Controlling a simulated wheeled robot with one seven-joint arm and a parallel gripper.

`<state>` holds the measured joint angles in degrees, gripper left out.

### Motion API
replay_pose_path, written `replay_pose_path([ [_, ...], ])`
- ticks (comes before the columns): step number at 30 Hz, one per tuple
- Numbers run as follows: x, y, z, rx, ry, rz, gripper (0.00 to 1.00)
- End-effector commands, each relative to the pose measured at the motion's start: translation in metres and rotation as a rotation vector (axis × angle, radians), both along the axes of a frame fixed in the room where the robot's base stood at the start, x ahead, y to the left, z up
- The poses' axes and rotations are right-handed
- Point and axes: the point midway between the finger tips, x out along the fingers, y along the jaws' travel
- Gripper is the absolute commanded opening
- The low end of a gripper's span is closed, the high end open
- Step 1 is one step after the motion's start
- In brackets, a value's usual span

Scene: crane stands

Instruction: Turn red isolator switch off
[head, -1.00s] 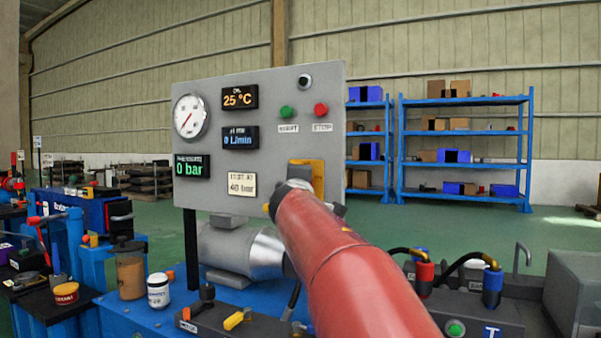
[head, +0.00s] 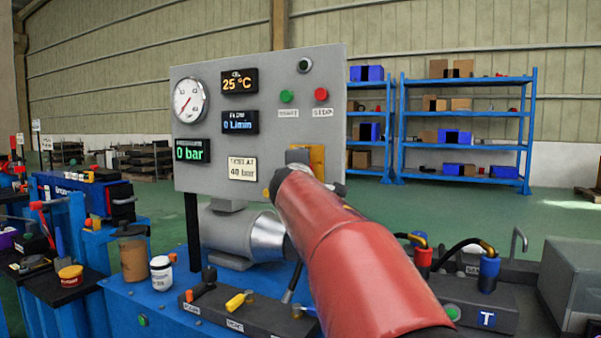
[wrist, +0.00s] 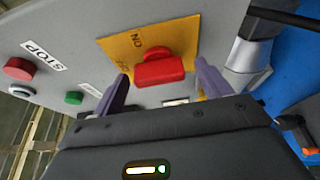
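The red isolator switch (wrist: 160,67) is a red handle on a yellow plate (wrist: 178,36) marked ON, on the grey control panel. In the head view only part of the yellow plate (head: 316,158) shows, and my red arm hides the switch. My gripper (wrist: 163,82) is open in the wrist view, with one purple-grey finger on each side of the red handle. The fingers appear apart from the handle; I cannot tell how far their tips are from the panel.
The panel (head: 222,97) also carries a gauge (head: 189,101), displays, a green button (head: 286,96) and a red STOP button (head: 321,94). A motor (head: 240,236) sits below it. Hoses and fittings (head: 455,253) stand to the right of my arm.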

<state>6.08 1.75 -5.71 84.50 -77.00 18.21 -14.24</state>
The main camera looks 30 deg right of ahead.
Motion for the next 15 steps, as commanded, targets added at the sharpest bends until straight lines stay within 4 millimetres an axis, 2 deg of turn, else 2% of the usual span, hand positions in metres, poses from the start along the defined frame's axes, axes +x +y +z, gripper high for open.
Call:
replay_pose_path([
  [8,-0.002,0.001,0.001,0.001,-0.003,0.000,0.76],
  [15,-0.033,0.018,0.000,0.001,-0.004,0.001,0.76],
])
